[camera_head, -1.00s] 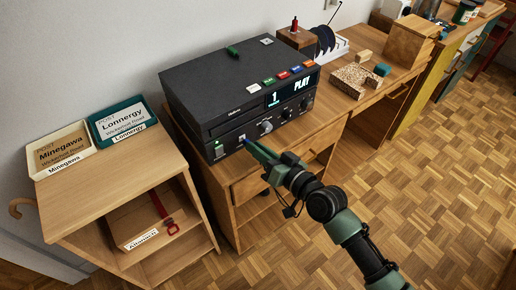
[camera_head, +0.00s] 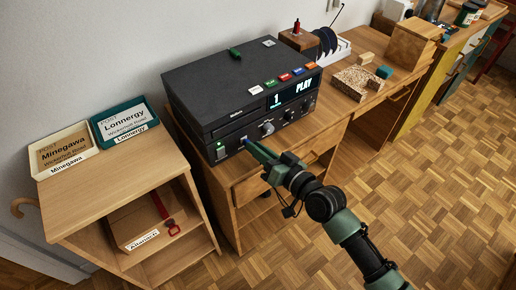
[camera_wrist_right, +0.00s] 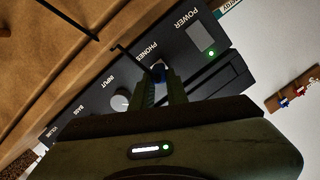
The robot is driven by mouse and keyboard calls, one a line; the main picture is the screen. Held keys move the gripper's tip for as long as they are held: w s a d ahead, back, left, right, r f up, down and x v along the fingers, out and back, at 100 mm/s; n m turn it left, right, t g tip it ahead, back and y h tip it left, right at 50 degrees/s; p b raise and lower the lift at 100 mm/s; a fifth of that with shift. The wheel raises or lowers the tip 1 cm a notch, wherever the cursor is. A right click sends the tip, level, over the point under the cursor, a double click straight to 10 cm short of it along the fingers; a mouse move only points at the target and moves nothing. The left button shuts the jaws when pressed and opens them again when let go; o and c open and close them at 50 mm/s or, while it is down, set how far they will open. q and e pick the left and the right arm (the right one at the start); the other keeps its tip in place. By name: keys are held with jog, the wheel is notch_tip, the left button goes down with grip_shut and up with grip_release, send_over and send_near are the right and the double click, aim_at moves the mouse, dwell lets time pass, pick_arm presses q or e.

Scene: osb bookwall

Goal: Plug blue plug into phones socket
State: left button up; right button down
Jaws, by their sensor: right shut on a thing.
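The black audio unit (camera_head: 205,95) stands on the wooden desk. Its front panel also shows in the right wrist view (camera_wrist_right: 185,55), with the PHONES label (camera_wrist_right: 147,49) between INPUT and POWER. My right gripper (camera_head: 248,143) is at the lower left of that panel in the head view. Its fingers are shut on the blue plug (camera_wrist_right: 158,67), which shows as a small blue patch between the fingertips, close to the panel at the PHONES label. The fingers hide the phones socket, so I cannot tell whether the plug tip is in it. My left gripper is out of view.
Coloured buttons (camera_head: 284,76) and a green piece (camera_head: 234,52) are on the unit's top. Wooden blocks (camera_head: 366,58) and a speckled board (camera_head: 356,83) lie to its right. A low shelf (camera_head: 105,190) with two post trays stands left. Parquet floor is free in front.

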jog(key=shift+w+a, duration=0.15)
jog(key=shift+w, duration=0.1)
dwell(0.4)
jog(key=c, duration=1.3)
grip_release()
jog(key=v, duration=0.8)
jog(key=s+d+f+g+h, duration=0.15)
jog(key=d+f, duration=0.25)
jog(key=f, duration=0.7)
jog(key=s+d+f+m+g+h, duration=0.1)
jog(key=s+d+f+h, duration=0.3)
jog(key=f, duration=0.8)
jog(key=s+d+f+g+h, duration=0.15)
jog(key=d+f, duration=0.35)
jog(key=f, duration=0.6)
jog(key=s+d+f+g+h, duration=0.2)
jog(key=s+d+f+g, duration=0.15)
jog(key=s+f, duration=0.95)
jog(key=s+f+g, duration=0.1)
jog(key=s+f, duration=0.1)
jog(key=s, duration=0.5)
jog(key=s+d+f+n+g+h, duration=0.1)
jog(key=s+f, duration=0.2)
jog(key=s, duration=0.3)
jog(key=s+d+f+g, duration=0.1)
jog(key=s+f+g, duration=0.1)
jog(key=s, duration=0.5)
jog(key=shift+s+f+h+b, duration=0.25)
jog(key=shift+s+h+b, duration=0.05)
jog(key=shift+b, duration=0.05)
